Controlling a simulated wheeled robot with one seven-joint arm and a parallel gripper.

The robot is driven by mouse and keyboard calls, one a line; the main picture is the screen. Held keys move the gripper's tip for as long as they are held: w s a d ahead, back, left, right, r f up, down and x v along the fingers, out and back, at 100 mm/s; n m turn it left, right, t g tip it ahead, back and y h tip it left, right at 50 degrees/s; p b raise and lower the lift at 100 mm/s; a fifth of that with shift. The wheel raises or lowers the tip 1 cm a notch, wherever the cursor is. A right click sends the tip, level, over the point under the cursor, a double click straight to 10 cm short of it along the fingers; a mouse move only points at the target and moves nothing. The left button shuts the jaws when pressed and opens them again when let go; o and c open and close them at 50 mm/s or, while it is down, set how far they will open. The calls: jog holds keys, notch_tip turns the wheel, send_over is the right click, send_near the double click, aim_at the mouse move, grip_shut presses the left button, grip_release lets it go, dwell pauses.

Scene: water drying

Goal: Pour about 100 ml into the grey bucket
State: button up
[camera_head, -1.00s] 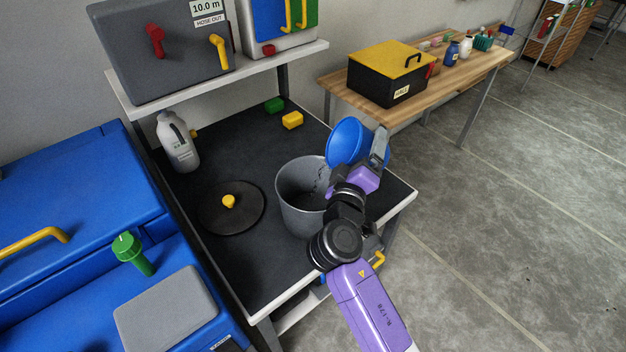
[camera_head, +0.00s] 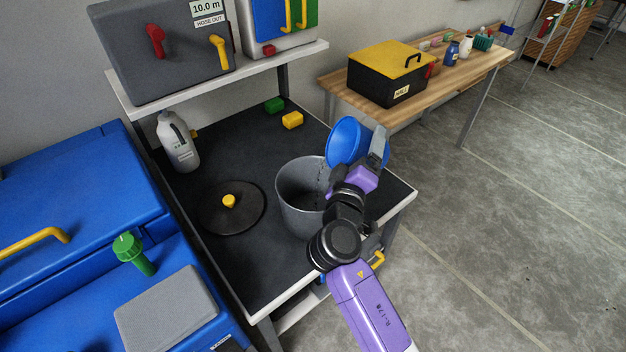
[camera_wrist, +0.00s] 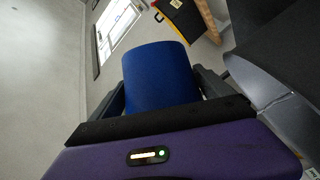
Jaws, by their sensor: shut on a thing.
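The grey bucket (camera_head: 298,198) stands upright and uncovered on the dark bench top. A blue vessel (camera_head: 347,142) is tilted beside and above the bucket's right rim, its open mouth turned left toward the bucket. A faint thin stream or row of drops shows between the vessel's lower lip and the bucket. My gripper (camera_head: 372,160) is shut on the blue vessel, to the right of the bucket. In the wrist view the blue vessel (camera_wrist: 160,75) sits between the two fingers. The liquid level inside the bucket cannot be made out.
A round dark lid (camera_head: 240,214) with a yellow knob lies left of the bucket. A grey-white jug (camera_head: 177,142) stands at the back left. Green (camera_head: 274,105) and yellow (camera_head: 292,120) blocks lie behind. A shelf (camera_head: 215,79) overhangs the bench's rear.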

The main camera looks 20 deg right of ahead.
jog(key=shift+a+r+n+t, duration=0.2)
jog(key=shift+r+n+t, duration=0.25)
jog(key=shift+n, duration=0.25)
dwell(1.0)
jog(key=f+m, duration=0.1)
jog(key=f+m+g+b, duration=0.1)
jog(key=shift+d+m+g, duration=0.25)
jog(key=shift+d+m, duration=0.1)
jog(key=shift+m, duration=0.05)
jog(key=shift+r+m+y+p, duration=0.5)
jog(key=shift+p, duration=0.25)
jog(key=shift+d+f+m+g+y, duration=0.2)
jog(key=shift+f+m+g+y, duration=0.1)
jog(key=shift+f+m, duration=0.55)
jog(key=shift+s+d+r+m+y+p, duration=0.2)
jog(key=shift+d+r+m+y+p, duration=0.15)
jog(key=shift+d+m+p, duration=0.25)
jog(key=shift+s+d+f+m+g+y, duration=0.15)
jog(key=shift+d+f+m+g+y, duration=0.35)
jog(key=shift+d+f+m, duration=0.35)
jog(key=shift+s+d+f+m+y+p, duration=0.1)
jog(key=shift+d+f+m+y+p, duration=0.25)
jog(key=shift+f+m+y, duration=0.2)
jog(key=shift+s+d+f+m+y+p, duration=0.1)
jog(key=shift+d+f+m+y+p, duration=0.25)
jog(key=shift+f+m, duration=0.2)
